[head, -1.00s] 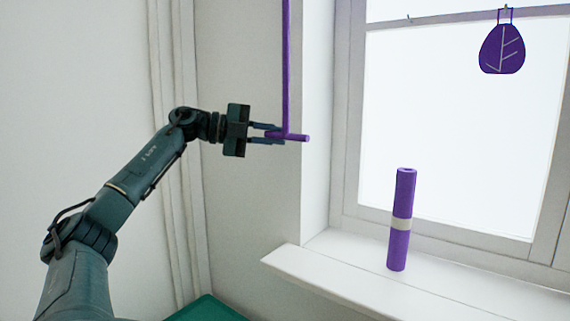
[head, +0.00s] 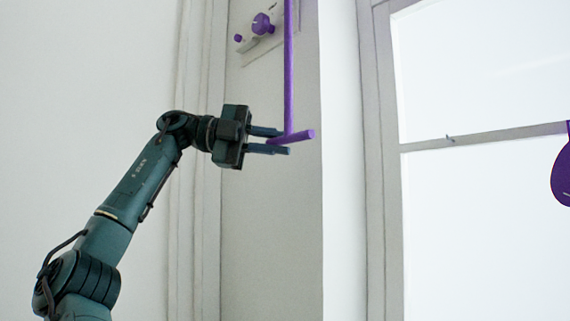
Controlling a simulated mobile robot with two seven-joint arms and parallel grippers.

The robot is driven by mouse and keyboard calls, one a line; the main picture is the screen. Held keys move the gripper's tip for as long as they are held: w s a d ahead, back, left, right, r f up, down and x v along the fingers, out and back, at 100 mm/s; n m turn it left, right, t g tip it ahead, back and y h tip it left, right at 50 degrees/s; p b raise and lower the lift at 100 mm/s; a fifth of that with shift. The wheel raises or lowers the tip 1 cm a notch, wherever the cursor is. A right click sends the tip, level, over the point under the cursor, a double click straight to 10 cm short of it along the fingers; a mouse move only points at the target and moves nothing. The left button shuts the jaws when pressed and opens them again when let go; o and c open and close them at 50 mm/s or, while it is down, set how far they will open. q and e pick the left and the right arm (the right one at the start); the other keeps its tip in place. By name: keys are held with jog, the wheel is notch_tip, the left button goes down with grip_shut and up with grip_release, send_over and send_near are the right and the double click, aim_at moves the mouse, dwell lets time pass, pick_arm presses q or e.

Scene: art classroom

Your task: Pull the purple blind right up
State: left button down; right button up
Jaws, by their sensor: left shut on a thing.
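A thin purple rod (head: 289,70) hangs down beside the window and runs out of the top of the head view. At its lower end is a short purple crossbar handle (head: 302,136). My left gripper (head: 286,141) reaches in from the left and is shut on the handle at the foot of the rod. One finger shows above the handle's left part and one below it. No purple blind cloth shows in the head view. My right gripper is not in view.
A purple knob (head: 262,24) and a smaller one (head: 238,38) are on a pale wall plate behind the rod. A dark purple leaf-shaped ornament (head: 563,175) shows at the right edge, before the window (head: 470,75). The wall left of my arm is bare.

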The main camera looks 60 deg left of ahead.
pick_arm(q)
jog(key=shift+r, duration=0.9)
jog(key=shift+s+r, duration=0.1)
jog(key=shift+r, duration=0.05)
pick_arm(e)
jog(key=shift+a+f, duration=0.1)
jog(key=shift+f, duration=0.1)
pick_arm(q)
jog(key=c, duration=1.4)
grip_release()
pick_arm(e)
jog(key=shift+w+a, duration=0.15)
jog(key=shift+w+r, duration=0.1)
